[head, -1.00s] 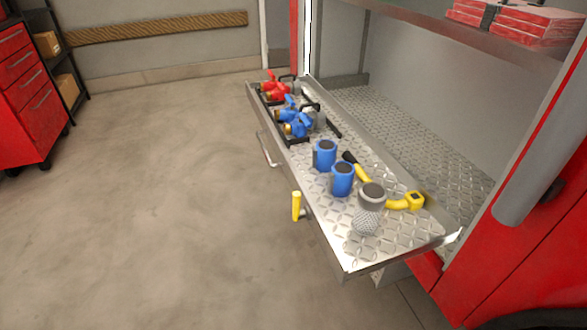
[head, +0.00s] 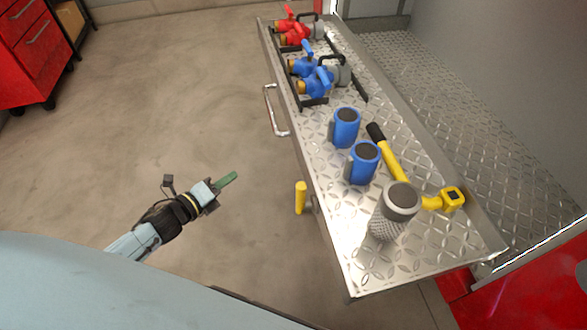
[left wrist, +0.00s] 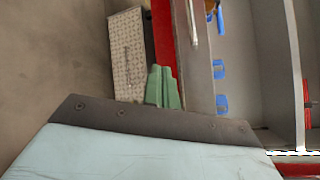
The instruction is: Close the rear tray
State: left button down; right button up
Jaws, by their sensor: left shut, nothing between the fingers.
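The rear tray (head: 375,268) is pulled out of the red truck bay, a long metal shelf with a diamond-plate floor and raised rim. Its outer side bears a metal bar handle (head: 272,112) and an upright yellow lever (head: 300,198). My left gripper (head: 228,180) hangs over open floor to the left of the tray, apart from the lever and handle. Its green fingers are shut and empty; they also show in the left wrist view (left wrist: 162,88). My right gripper is not in view.
On the tray stand red (head: 293,33) and blue valve fittings (head: 316,82), two blue cylinders, a grey nozzle (head: 393,212) and a yellow-handled tool (head: 390,155). A red drawer cabinet (head: 30,50) stands far left. The floor between is clear.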

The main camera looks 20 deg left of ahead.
pick_arm(q)
notch_tip(320, 180, up, 5)
jog(key=d+m+g+h, duration=0.1)
jog(key=d+m+h, duration=0.2)
jog(key=m+h, duration=0.55)
jog(key=m+g+h+b, duration=0.2)
jog(key=m+g+b, duration=0.15)
jog(key=m, duration=0.75)
send_near(306, 164)
jog(key=shift+g, duration=0.25)
jog(key=p+x, duration=0.1)
jog(key=x, duration=0.4)
jog(key=shift+w+d, duration=0.25)
jog(key=shift+w, duration=0.15)
jog(key=shift+w+d, duration=0.25)
jog(key=shift+d, duration=0.15)
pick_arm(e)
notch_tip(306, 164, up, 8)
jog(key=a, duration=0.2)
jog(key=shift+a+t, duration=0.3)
